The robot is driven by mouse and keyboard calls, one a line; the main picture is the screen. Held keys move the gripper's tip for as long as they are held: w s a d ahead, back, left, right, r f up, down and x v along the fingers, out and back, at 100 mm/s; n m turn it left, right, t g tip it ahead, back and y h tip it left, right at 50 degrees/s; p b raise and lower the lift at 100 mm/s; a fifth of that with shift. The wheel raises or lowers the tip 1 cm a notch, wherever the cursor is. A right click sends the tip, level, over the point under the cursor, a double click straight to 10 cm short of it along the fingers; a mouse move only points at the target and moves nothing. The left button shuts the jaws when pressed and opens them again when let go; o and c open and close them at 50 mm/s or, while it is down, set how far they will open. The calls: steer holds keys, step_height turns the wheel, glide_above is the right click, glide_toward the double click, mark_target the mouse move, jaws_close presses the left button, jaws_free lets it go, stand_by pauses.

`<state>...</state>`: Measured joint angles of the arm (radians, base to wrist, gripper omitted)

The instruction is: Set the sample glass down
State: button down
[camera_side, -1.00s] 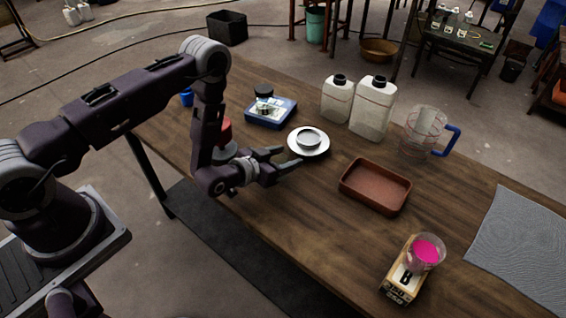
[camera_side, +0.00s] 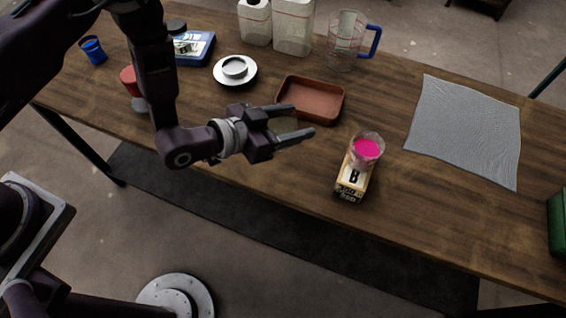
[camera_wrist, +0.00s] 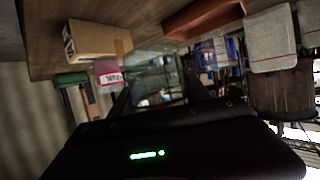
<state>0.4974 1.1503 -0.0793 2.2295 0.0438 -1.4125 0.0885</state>
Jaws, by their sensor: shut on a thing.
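My gripper (camera_side: 303,120) is shut on a clear glass (camera_side: 285,126), above the front part of the table, in front of the red-brown tray. Only a faint part of the glass shows between the fingers in the side view. In the wrist view the clear glass (camera_wrist: 152,75) fills the space between the fingers; its contents are hard to make out. To the right of my gripper, a beaker of pink liquid (camera_side: 367,149) stands on a box marked B (camera_side: 352,181). The box also shows in the wrist view (camera_wrist: 95,40).
The red-brown tray (camera_side: 310,99) lies behind my gripper. A white dish (camera_side: 235,70), blue case (camera_side: 193,48), white jugs (camera_side: 293,28) and blue-handled pitcher (camera_side: 345,42) stand farther back. A grey cloth (camera_side: 466,130) lies right. Bare wood shows between box and cloth.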

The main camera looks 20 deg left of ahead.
steer(key=f, duration=0.6)
steer(key=d+f, duration=0.1)
steer(key=f, duration=0.3)
steer(key=shift+s, duration=0.3)
steer(key=shift+f, duration=0.15)
steer(key=c, duration=0.5)
jaws_free()
